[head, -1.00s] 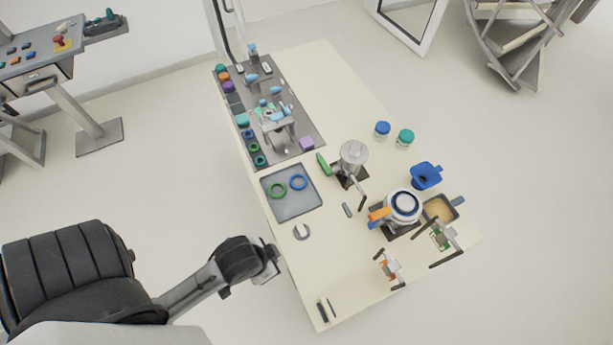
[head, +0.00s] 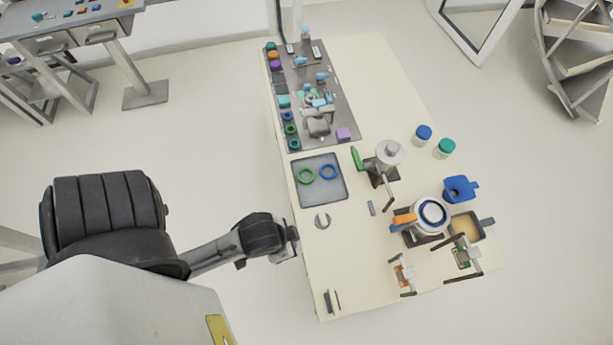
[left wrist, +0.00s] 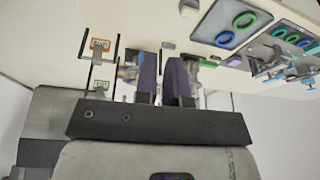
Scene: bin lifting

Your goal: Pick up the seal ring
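A green ring (head: 306,175) and a blue ring (head: 328,171) lie flat, side by side, in a shallow grey tray (head: 335,194) on the table. In the left wrist view the blue ring (left wrist: 224,38) and green ring (left wrist: 245,19) show at the upper right. Which one is the seal ring I cannot tell. My left arm's end (head: 285,246) is at the table's left edge, below and left of the tray, clear of the rings. In the left wrist view the dark fingers of my left gripper (left wrist: 163,78) stand apart with nothing held between them. My right gripper is not in view.
A metal pot (head: 389,153), a round machine (head: 432,213) and blue funnel (head: 458,189) stand right. The table's near left is mostly bare.

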